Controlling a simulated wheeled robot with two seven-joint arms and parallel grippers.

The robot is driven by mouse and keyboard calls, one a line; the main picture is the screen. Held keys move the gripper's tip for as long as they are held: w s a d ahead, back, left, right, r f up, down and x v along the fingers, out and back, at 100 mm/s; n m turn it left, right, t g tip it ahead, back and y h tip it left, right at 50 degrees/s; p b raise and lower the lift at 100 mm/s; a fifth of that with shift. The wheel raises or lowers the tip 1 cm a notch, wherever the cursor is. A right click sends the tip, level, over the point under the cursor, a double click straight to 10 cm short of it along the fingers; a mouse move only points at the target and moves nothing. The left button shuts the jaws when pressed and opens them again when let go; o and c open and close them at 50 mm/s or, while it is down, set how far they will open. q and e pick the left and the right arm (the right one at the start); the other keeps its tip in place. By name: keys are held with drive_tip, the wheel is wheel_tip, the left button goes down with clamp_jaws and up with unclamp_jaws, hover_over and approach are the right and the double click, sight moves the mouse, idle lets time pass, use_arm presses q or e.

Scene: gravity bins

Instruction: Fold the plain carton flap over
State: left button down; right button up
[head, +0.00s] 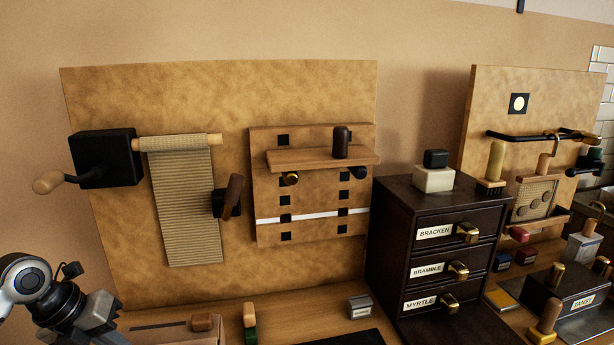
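A light brown, carton-like box (170,333) shows at the bottom edge, left of centre. Its top has a dark slot and a brown knob (202,322) at the right. Most of it is cut off by the frame, and I cannot tell for sure whether it is the plain carton or how its flap lies. My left gripper (101,318) is at the lower left, just left of this box and apart from the knob. Its grey fingers are partly cut off, so their opening is unclear. My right gripper is not in view.
A tan board (110,240) behind holds a crank roller with a hanging ribbed strip (185,210) and a shelf panel (265,225). A dark drawer cabinet (390,250) stands right of centre. A green-based peg (250,322) and grey block (360,307) stand on the wooden counter.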

use_arm(q)
drive_tip(key=shift+w+f, duration=0.35)
drive_tip(key=shift+f, duration=0.2)
drive_tip(key=shift+a+f, duration=0.1)
drive_tip(key=shift+f, duration=0.05)
drive_tip(key=shift+w+f+b, duration=0.15)
drive_tip(key=shift+f+b, duration=0.2)
drive_tip(key=shift+b, duration=0.05)
drive_tip(key=shift+s+r+p, duration=0.3)
drive_tip(key=shift+r+p, duration=0.25)
drive_tip(key=shift+r, duration=0.05)
drive_tip(key=shift+s+r+p, duration=0.25)
drive_tip(key=shift+r+p, duration=0.25)
drive_tip(key=shift+r, duration=0.1)
drive_tip(key=shift+r, duration=3)
